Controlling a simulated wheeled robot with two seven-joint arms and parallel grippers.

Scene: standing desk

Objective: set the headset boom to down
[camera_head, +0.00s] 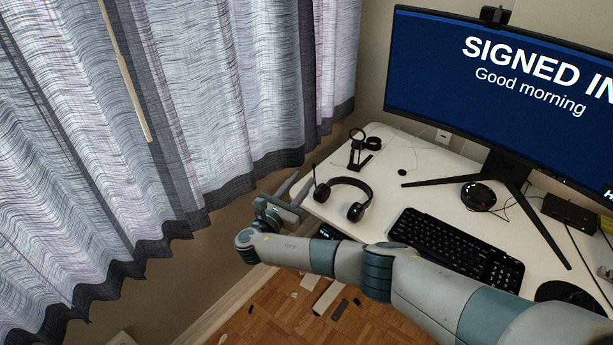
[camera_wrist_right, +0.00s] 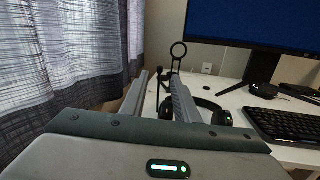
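The black headset (camera_head: 345,196) lies on the white desk near its left edge. Its thin boom (camera_head: 314,174) points up from the left earcup. My right gripper (camera_head: 304,178) is just left of the boom, beyond the desk's left edge, with its fingers apart. In the right wrist view the gripper (camera_wrist_right: 158,77) is open, and the dark boom (camera_wrist_right: 158,92) shows between the two fingers, farther out. Contact cannot be told. The headset (camera_wrist_right: 211,112) is partly hidden behind the right finger there. My left gripper is not in view.
A black stand (camera_head: 360,152) is behind the headset. The keyboard (camera_head: 455,247) lies to the right, partly behind my right arm. A monitor (camera_head: 500,85) stands at the back reading "SIGNED IN". Curtains (camera_head: 200,90) hang at the left.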

